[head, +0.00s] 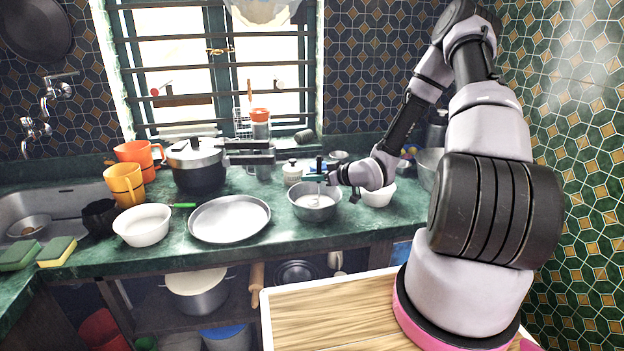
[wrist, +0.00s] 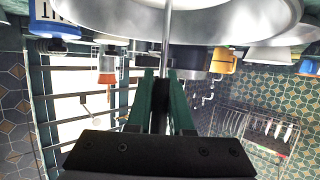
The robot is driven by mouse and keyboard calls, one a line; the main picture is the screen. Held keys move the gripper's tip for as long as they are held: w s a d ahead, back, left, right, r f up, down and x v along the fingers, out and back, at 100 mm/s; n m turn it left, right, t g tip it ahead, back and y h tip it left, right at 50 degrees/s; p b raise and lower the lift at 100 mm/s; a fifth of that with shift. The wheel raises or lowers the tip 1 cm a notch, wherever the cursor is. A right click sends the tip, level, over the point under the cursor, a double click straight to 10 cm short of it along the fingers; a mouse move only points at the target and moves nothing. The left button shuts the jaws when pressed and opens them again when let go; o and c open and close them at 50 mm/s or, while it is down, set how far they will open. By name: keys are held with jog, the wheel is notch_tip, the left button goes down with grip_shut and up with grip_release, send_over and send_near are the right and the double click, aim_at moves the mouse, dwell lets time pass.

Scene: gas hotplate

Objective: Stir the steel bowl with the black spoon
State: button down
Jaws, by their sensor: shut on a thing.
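The steel bowl (head: 315,207) stands on the green counter, right of the wide steel plate. My gripper (head: 322,178) is just above the bowl, reaching in from the right. It is shut on the black spoon (head: 319,165), whose dark handle end stands up above the fingers. The spoon is roughly upright and its thin steel shaft runs down into the bowl; its tip is hidden. In the wrist view the spoon's shaft (wrist: 167,32) rises from between the fingers (wrist: 165,78) in front of the bowl (wrist: 250,30), which fills the top.
The steel plate (head: 230,219) and a white bowl (head: 143,225) lie to the left. Another white bowl (head: 378,196) is close on the right. Behind are a dark pot (head: 197,165), a white jar (head: 292,173) and an orange-capped bottle (head: 261,128).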

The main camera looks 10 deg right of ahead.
notch_tip(320, 180, up, 6)
jog(key=shift+r, duration=0.15)
dwell(0.4)
jog(key=shift+d, duration=0.1)
